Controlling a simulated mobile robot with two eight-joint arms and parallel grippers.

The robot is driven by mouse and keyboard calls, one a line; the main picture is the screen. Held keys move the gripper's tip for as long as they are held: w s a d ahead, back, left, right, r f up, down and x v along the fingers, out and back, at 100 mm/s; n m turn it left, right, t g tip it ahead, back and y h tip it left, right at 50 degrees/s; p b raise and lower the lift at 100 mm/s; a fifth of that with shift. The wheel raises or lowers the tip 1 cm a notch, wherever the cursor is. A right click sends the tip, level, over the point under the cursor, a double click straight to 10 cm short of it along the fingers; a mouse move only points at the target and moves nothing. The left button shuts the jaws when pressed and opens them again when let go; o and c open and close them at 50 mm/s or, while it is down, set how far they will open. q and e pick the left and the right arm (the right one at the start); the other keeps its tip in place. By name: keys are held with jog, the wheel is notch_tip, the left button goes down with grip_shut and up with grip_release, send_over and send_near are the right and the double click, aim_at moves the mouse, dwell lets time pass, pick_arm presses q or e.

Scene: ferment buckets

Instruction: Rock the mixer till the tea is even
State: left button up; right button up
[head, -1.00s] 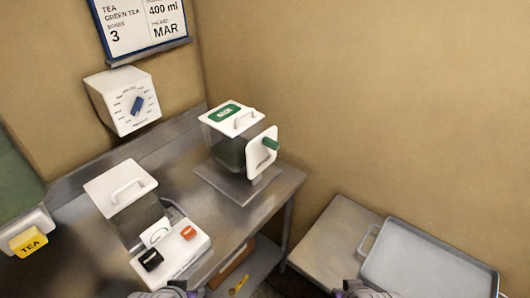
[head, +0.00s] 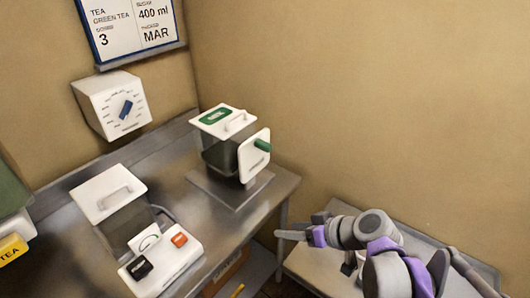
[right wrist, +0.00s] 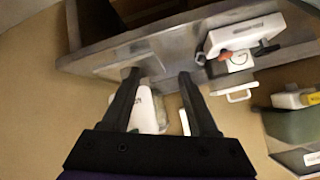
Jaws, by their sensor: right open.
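The mixer (head: 221,160) stands on a flat plate at the far right end of the steel counter. It is a dark see-through box with a white lid with a green label, and a white side panel with a green handle (head: 262,145). The tea inside is too dark to judge. My right gripper (head: 279,235) is to the right of the counter's edge, below and apart from the handle. In the right wrist view it is open and empty (right wrist: 158,74), with a white part, probably of the mixer (right wrist: 145,110), showing between its fingers. My left gripper is out of view.
A white dispenser (head: 165,258) with a black and an orange button stands at the counter's front left. A white dial box (head: 112,103) and a sign (head: 130,28) hang on the wall. A lower side table (head: 308,262) lies under my right arm.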

jog(key=w+r+n+t+y+b, duration=0.1)
jog(key=w+r+n+t+y, duration=0.3)
jog(key=w, duration=0.7)
jog(key=t+y+b, duration=0.1)
jog(key=y, duration=0.1)
send_near(271, 149)
jog(key=a, duration=0.1)
jog(key=x, duration=1.1)
jog(key=shift+w+r+p, duration=0.1)
jog(key=shift+w+p, duration=0.25)
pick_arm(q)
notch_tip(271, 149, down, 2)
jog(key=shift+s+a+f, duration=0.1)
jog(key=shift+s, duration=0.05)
pick_arm(e)
jog(key=shift+n, duration=0.3)
grip_shut()
